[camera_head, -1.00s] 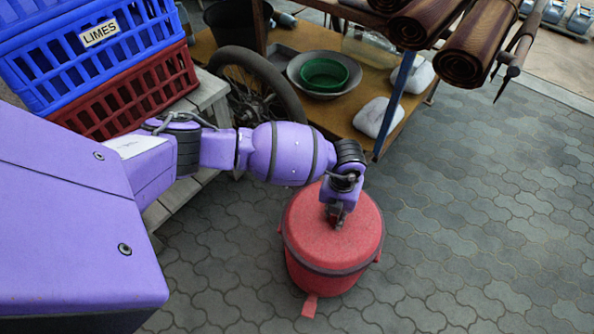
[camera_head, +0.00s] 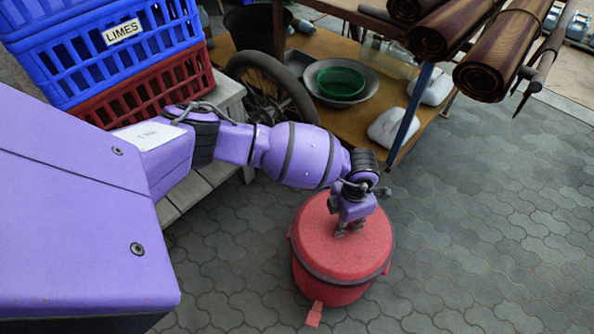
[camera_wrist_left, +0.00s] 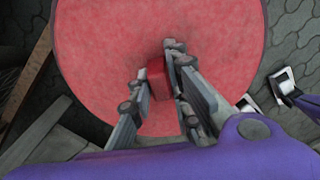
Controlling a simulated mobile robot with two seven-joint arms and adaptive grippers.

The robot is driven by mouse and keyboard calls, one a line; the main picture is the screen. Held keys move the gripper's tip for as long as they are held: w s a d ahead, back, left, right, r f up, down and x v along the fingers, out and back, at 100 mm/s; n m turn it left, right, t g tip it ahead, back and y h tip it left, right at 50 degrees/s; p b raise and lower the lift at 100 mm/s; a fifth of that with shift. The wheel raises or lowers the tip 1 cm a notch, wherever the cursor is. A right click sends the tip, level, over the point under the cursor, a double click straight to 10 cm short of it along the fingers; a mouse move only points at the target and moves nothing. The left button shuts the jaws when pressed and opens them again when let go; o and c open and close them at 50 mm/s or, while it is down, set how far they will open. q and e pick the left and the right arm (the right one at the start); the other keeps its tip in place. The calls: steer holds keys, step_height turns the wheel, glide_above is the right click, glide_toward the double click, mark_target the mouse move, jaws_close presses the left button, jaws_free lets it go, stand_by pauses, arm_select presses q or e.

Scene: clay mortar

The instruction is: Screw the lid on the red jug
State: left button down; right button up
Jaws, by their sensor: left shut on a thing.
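The red jug (camera_head: 333,291) stands upright on the paving in the head view, with a spout at its lower front. Its round red lid (camera_head: 322,250) sits on top, with a dark band around the edge below it. In the left wrist view the lid (camera_wrist_left: 100,60) fills the upper middle. My left gripper (camera_head: 350,228) is above the lid. In the wrist view its fingers (camera_wrist_left: 162,90) are closed around a small red knob (camera_wrist_left: 157,77) on the lid. The threads under the lid are hidden. My right gripper is not in view.
A blue crate (camera_head: 88,62) marked LIMES is stacked on a red crate on a slatted wooden bench (camera_head: 190,190) at left. Paving at right is clear.

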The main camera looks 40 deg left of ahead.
arm_select(q)
steer(key=c, duration=1.6)
jaws_free()
steer(key=shift+w, duration=0.1)
steer(key=shift+o, duration=0.2)
steer(key=shift+r, duration=0.15)
steer(key=shift+r+p, duration=3.05)
steer(key=shift+r, duration=0.95)
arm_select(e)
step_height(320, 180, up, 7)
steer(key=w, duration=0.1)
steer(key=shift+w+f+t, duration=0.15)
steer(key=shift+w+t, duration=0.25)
arm_select(q)
steer(key=shift+f, duration=0.1)
